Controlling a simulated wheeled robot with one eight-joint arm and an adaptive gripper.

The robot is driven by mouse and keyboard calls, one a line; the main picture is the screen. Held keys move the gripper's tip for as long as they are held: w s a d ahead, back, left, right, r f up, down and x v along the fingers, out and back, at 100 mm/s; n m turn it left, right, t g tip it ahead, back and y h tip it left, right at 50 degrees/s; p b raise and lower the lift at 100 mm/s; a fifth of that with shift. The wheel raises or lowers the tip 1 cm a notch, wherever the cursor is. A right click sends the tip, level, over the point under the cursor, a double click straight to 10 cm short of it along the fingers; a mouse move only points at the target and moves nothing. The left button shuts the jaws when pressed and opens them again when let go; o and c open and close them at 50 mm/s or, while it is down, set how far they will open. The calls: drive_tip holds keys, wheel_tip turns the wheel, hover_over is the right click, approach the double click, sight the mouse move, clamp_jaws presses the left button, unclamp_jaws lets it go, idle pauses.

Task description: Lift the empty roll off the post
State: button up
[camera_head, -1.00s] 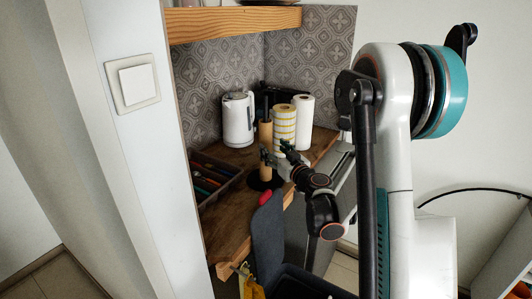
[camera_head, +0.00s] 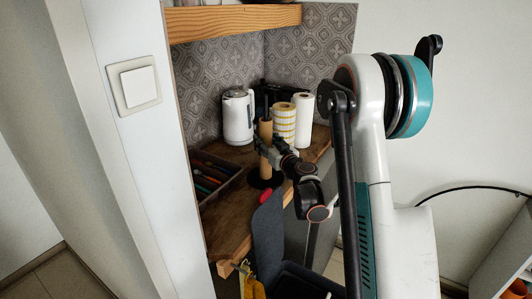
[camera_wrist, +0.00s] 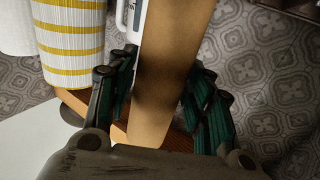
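The empty roll (camera_head: 265,132) is a plain tan cardboard tube, standing upright on a dark post (camera_head: 267,104) whose top sticks out above it. The post's round black base (camera_head: 265,180) rests on the wooden counter. My gripper (camera_head: 268,150) is at the roll's middle height. In the wrist view, the tube (camera_wrist: 172,60) passes between the two dark green fingers of my gripper (camera_wrist: 160,95), one on each side. The fingers look open around it, with a narrow gap at the left; contact on the right is hard to judge.
A yellow-striped roll (camera_head: 283,122) and a white paper roll (camera_head: 303,120) stand close behind and to the right. A white kettle (camera_head: 238,117) is behind at left. A wooden box (camera_head: 215,172) is left, and a shelf (camera_head: 235,24) hangs above.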

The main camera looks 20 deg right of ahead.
drive_tip(key=c, duration=0.3)
wheel_tip(320, 180, up, 36)
drive_tip(key=p, duration=2)
drive_tip(key=shift+p, duration=0.35)
idle(1.9)
drive_tip(key=shift+s+d, duration=0.9)
drive_tip(key=shift+s, duration=0.5)
drive_tip(key=shift+s+d, duration=0.95)
drive_tip(key=shift+s, duration=0.45)
drive_tip(key=shift+s+d, duration=0.9)
drive_tip(key=shift+s, duration=0.5)
drive_tip(key=shift+f+b, duration=0.1)
drive_tip(key=shift+b, duration=0.2)
